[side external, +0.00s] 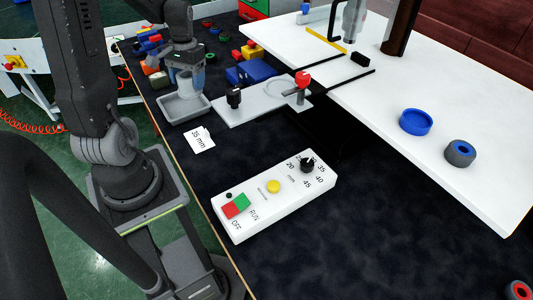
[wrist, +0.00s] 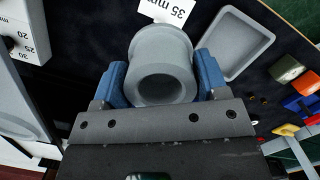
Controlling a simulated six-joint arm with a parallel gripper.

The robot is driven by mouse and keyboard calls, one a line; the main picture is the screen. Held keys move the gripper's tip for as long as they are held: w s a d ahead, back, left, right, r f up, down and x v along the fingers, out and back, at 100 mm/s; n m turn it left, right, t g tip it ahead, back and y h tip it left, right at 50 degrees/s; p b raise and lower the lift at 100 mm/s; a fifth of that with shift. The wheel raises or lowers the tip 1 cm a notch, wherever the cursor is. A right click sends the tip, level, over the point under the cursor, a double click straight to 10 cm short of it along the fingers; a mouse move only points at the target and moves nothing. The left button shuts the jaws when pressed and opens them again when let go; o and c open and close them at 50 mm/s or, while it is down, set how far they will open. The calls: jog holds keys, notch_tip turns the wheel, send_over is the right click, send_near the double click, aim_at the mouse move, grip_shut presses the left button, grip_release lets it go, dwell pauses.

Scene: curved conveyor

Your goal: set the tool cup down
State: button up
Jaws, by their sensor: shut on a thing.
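The grey tool cup (wrist: 162,62) is a round, hollow cylinder with its open end facing the wrist camera. My gripper (wrist: 163,84) is shut on it, with a blue finger on each side of the cup. In the side external view, my gripper (side external: 187,72) points down, and the cup (side external: 188,86) shows partly below it, near the far end of the shallow grey tray (side external: 184,118). In the wrist view, the tray (wrist: 234,42) lies to the right of the cup and looks empty. I cannot tell whether the cup touches anything below.
A "35 mm" card (side external: 199,140) lies in front of the tray. A white plate (side external: 232,116) with a black knob and red-topped post is to the right. The control box (side external: 272,194) stands nearer. Coloured blocks (side external: 252,72) lie behind.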

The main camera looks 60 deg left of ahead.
notch_tip(320, 180, down, 8)
jog(key=w+d+f, duration=0.2)
jog(key=w, duration=0.1)
jog(key=w+d+f, duration=0.2)
jog(key=w, duration=0.1)
jog(key=w+d+f, duration=0.2)
jog(key=w+f, duration=0.1)
jog(key=shift+w+d+f, duration=0.1)
jog(key=shift+w+d, duration=0.15)
jog(key=shift+w, duration=0.1)
jog(key=shift+f, duration=1.95)
jog(key=shift+f, duration=0.1)
jog(key=o, duration=1)
jog(key=shift+o, duration=0.2)
jog(key=r, duration=0.4)
jog(key=w+r, duration=0.1)
jog(key=r, duration=0.7)
jog(key=shift+w+a, duration=0.15)
jog(key=shift+a, duration=0.25)
